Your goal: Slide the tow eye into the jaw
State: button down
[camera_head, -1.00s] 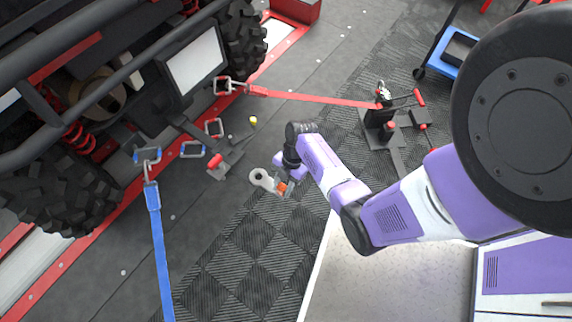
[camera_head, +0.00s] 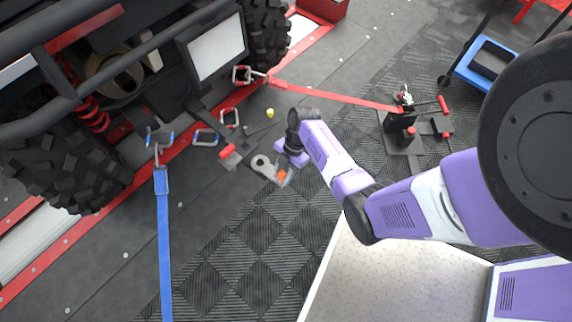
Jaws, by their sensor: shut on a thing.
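The tow eye (camera_head: 262,164) is a light grey ring with a short shank, held low over the dark floor. My gripper (camera_head: 283,174) is shut on its shank end, where an orange patch shows; the fingertips are small and partly hidden by my wrist. The ring end points left, toward a dark bar with a red block (camera_head: 228,154) that reaches out from the vehicle's end. This appears to be the jaw, but its opening is too small to make out. A narrow gap shows between ring and red block.
A blue strap (camera_head: 164,240) and a red strap (camera_head: 335,96) run from the vehicle on both sides. A black floor stand with red handles (camera_head: 404,135) stands right. A small yellow item (camera_head: 270,113) lies behind.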

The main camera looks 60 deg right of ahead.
aim_at(265, 170)
jog(key=shift+w+d+f+b, duration=0.1)
jog(key=shift+w+d+b, duration=0.25)
jog(key=shift+w+b, duration=0.6)
jog(key=shift+w+d+b, duration=0.3)
jog(key=shift+w+b, duration=0.2)
jog(key=shift+w, duration=0.9)
jog(key=shift+w+d+f+b, duration=0.1)
jog(key=shift+w+d+b, duration=0.25)
jog(key=shift+w+b, duration=0.6)
jog(key=shift+w, duration=0.25)
jog(key=c, duration=0.9)
grip_release()
jog(key=p+v, duration=0.3)
jog(key=v, duration=0.5)
